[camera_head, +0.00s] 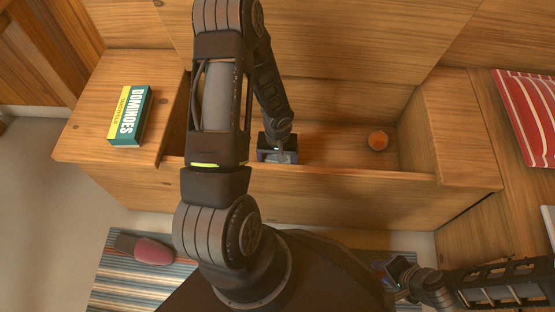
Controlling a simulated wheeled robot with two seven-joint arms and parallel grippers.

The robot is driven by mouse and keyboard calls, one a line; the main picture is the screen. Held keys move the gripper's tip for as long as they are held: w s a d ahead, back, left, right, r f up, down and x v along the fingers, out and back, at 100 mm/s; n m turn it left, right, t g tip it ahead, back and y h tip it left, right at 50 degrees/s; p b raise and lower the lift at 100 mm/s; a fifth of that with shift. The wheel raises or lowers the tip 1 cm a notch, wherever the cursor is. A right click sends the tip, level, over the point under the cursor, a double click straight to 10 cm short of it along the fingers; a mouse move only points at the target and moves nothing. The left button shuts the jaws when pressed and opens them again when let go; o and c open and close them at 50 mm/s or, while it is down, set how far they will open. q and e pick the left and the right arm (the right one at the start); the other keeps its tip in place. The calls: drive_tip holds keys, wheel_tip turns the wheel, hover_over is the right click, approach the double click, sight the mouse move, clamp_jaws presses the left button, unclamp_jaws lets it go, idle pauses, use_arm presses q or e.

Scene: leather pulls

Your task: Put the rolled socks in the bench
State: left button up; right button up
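The wooden bench (300,200) is open, with its lid (340,50) raised against the back. A small round orange thing (378,140), which looks like the rolled socks, lies on the floor of the compartment, right of its middle. My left gripper (280,155) is at the compartment's front wall, left of the orange thing and apart from it. Its fingers are hidden from above, so I cannot tell its state. My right gripper (383,274) is low in front of the bench at the lower right; its blue fingertips look apart and empty.
A dominoes box (130,115) lies on the bench's left top. A red striped cushion (530,110) is on the right seat. A dark pink and grey object (148,250) lies on the striped rug (110,290). The compartment's right end is otherwise clear.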

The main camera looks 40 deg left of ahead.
use_arm(q)
drive_tip(key=shift+f, duration=0.2)
drive_tip(key=o, duration=1.3)
drive_tip(key=shift+r, duration=0.1)
drive_tip(key=shift+c, duration=0.2)
drive_tip(key=shift+r, duration=0.1)
drive_tip(key=shift+r, duration=0.2)
wheel_tip(320, 180, up, 10)
drive_tip(key=p, duration=0.4)
drive_tip(key=shift+r+p, duration=0.25)
drive_tip(key=shift+p, duration=0.1)
drive_tip(key=shift+r, duration=0.6)
